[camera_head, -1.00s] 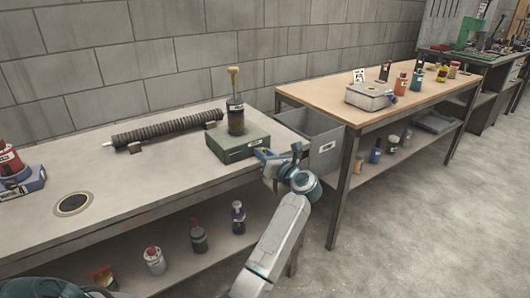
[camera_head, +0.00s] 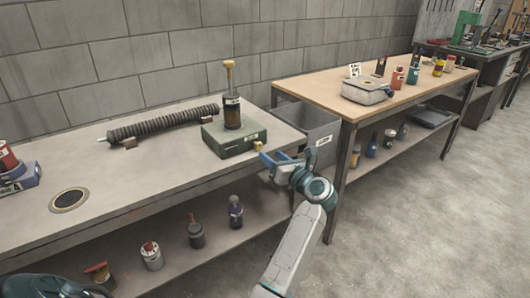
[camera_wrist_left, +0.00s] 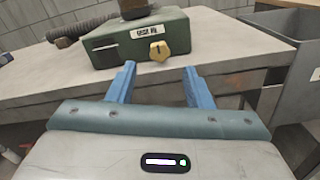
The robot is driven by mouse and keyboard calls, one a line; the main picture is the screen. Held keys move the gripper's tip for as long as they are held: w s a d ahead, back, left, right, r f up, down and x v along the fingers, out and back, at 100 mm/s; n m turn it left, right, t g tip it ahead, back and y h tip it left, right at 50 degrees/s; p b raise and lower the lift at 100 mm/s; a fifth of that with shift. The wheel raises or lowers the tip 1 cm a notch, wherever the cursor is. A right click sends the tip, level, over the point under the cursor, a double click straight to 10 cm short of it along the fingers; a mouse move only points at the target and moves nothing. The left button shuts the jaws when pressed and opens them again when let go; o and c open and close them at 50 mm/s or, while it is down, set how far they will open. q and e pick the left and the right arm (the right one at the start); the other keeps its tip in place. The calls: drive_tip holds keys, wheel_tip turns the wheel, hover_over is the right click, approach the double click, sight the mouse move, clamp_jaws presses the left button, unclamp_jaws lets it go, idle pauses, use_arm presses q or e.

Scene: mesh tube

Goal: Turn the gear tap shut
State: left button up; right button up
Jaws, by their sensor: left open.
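The gear tap is a yellow knob (camera_wrist_left: 158,51) with a small dark upright mark, on the front of a green box (camera_wrist_left: 105,50). A white label above it reads like "GEAR OIL". In the head view the knob (camera_head: 257,146) shows at the right end of the green box (camera_head: 221,139), which carries a dark bottle with a yellow top (camera_head: 232,108). My left gripper (camera_head: 287,160) is open and empty, just in front of the knob. In the left wrist view its blue fingertips (camera_wrist_left: 159,72) sit lower than and either side of the knob, apart from it.
The grey bench edge (camera_wrist_left: 60,95) runs below the box. A grey bin (camera_head: 309,122) stands right of it, beside a wooden-topped table (camera_head: 330,95). A ribbed hose (camera_head: 165,123) lies left of the box. Several bottles stand on the lower shelf (camera_head: 215,235).

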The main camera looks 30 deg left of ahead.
use_arm(q)
drive_tip(key=shift+v, duration=2.15)
drive_tip(key=shift+a, duration=0.1)
